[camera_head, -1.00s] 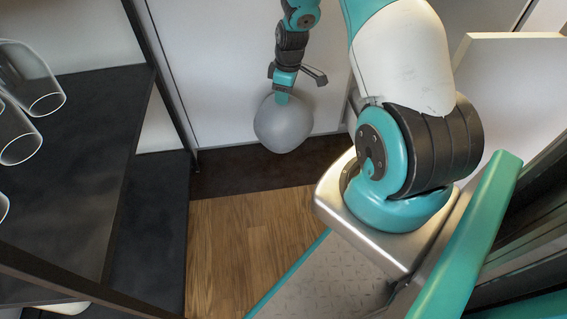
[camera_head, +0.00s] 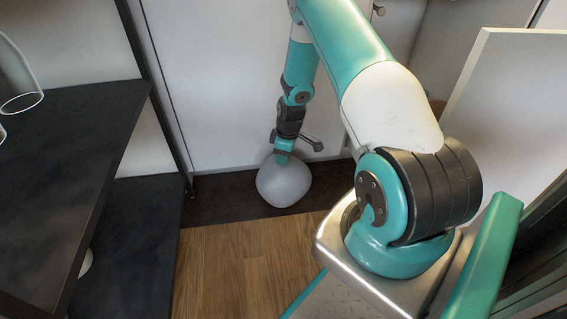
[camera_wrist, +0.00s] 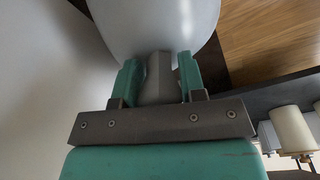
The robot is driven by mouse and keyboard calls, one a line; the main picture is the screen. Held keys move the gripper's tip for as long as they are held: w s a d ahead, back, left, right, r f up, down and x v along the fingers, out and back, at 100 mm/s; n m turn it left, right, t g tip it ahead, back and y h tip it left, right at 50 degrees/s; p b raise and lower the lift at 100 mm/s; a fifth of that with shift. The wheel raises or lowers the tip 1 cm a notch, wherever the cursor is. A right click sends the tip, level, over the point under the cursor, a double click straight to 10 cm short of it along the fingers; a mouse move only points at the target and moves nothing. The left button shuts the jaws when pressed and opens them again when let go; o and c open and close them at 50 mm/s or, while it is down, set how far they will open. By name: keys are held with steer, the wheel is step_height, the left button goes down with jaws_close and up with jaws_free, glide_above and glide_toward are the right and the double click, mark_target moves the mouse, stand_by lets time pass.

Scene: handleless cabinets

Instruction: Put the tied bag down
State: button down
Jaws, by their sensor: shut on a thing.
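The tied bag (camera_head: 284,184) is grey, round and full. In the head view it hangs below my gripper (camera_head: 283,158), low over the dark floor strip in front of the white cabinet. I cannot tell whether its underside touches the floor. In the wrist view the bag (camera_wrist: 150,25) fills the top middle, and its narrow neck (camera_wrist: 159,80) sits between the two teal fingers of my gripper (camera_wrist: 158,82). The fingers are shut on the neck.
A dark shelf unit (camera_head: 75,140) with glasses (camera_head: 18,80) stands at the left. White cabinet fronts (camera_head: 220,90) rise behind the bag. Wooden floor (camera_head: 235,265) in front of it is clear. A white panel (camera_head: 510,110) stands at the right.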

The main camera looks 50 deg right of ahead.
steer(key=shift+f, duration=1)
steer(key=shift+f+b, duration=0.2)
steer(key=shift+b, duration=0.1)
steer(key=c, duration=0.7)
jaws_free()
